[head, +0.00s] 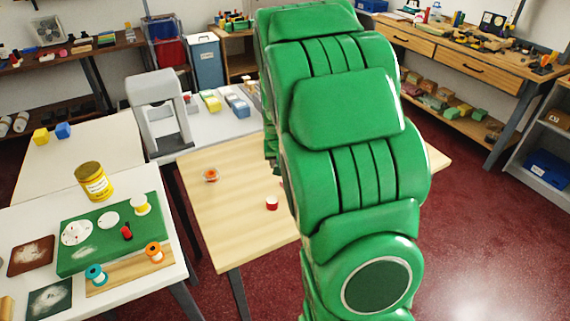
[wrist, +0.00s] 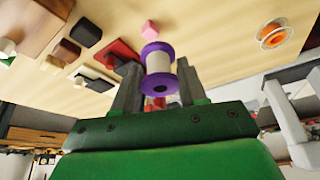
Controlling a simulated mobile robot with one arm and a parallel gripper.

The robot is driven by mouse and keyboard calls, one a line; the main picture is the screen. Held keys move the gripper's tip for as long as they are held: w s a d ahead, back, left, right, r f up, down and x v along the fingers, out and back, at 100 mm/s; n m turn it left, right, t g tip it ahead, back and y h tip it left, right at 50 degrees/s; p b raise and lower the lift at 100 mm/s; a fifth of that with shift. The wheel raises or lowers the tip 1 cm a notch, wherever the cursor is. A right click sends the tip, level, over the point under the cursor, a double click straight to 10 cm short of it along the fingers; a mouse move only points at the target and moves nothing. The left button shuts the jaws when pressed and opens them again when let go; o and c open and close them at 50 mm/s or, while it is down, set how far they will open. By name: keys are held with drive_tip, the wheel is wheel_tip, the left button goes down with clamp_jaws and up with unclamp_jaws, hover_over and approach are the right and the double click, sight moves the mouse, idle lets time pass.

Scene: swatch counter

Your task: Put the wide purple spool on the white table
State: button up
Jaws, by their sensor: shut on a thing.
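In the wrist view, my gripper (wrist: 158,82) is shut on a wide purple spool (wrist: 158,54) with a pale wound middle. One finger is on each side of it, and the spool shows against the pale wood table (wrist: 225,25). In the head view my green arm hides the gripper and the spool. White tabletops stand at the left: a near one (head: 22,219) with a green mat and spools, and a far one (head: 80,160) with a yellow and a blue cube. I cannot tell which is the task's white table.
The wood table (head: 215,225) holds an orange spool (head: 210,175) and a red-and-white one (head: 271,203). The near white top has a yellow tin (head: 94,182) and a green mat (head: 75,260). A grey arched machine (head: 158,108) stands behind. The far white top has free room.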

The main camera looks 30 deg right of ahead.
drive_tip(key=w+d+f, duration=0.1)
drive_tip(key=w+f, duration=0.1)
drive_tip(key=w, duration=0.1)
drive_tip(key=w+d+f, duration=0.1)
drive_tip(key=w+f, duration=0.1)
drive_tip(key=w, duration=0.1)
drive_tip(key=w+d+f, duration=0.1)
drive_tip(key=w+f, duration=0.2)
drive_tip(key=shift+w, duration=0.4)
drive_tip(key=shift+w+d+f, duration=0.25)
drive_tip(key=shift+w+f, duration=0.55)
drive_tip(key=shift+f, duration=1.75)
drive_tip(key=o, duration=1)
drive_tip(key=shift+f, duration=0.1)
